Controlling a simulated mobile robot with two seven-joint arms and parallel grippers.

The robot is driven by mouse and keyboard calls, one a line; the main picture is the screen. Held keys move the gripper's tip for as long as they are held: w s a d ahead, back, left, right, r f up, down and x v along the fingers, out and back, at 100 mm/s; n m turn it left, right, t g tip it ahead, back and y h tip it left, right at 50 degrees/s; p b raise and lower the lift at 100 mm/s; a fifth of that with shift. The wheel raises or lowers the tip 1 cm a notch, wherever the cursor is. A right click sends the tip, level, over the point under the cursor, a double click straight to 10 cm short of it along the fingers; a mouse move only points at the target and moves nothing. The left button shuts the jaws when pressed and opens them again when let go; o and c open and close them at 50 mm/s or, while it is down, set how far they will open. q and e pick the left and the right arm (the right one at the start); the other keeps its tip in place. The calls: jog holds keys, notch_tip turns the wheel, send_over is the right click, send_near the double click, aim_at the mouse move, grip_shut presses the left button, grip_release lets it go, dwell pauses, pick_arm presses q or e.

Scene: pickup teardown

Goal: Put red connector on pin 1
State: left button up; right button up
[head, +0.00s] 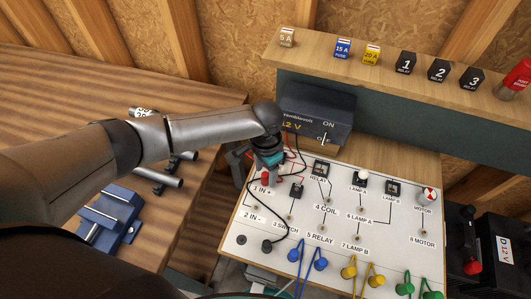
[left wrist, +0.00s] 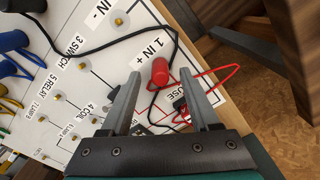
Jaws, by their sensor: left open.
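The red connector (head: 265,178) stands upright by the "1 IN +" label on the white panel (head: 233,228). In the left wrist view the red connector (left wrist: 160,72) lies between the fingertips of my left gripper (left wrist: 160,82), with a gap on both sides. Pin 1 is not visible; the connector covers the spot beside its label, and I cannot tell how it sits on the pin. A red wire (left wrist: 212,91) loops to the right. In the head view my left gripper (head: 259,170) is open over the panel's upper left corner. My right gripper is not identifiable.
The 12 V supply box (head: 318,110) stands behind the panel. A black wire (left wrist: 100,45) crosses the panel near the gripper. Blue (head: 307,255), yellow (head: 362,272) and green connectors are along the front edge. A blue vise (head: 107,217) is on the left bench.

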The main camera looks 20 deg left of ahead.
aim_at(265, 174)
pick_arm(q)
notch_tip(265, 174, up, 14)
jog(key=p, duration=0.1)
jog(key=shift+p, duration=0.3)
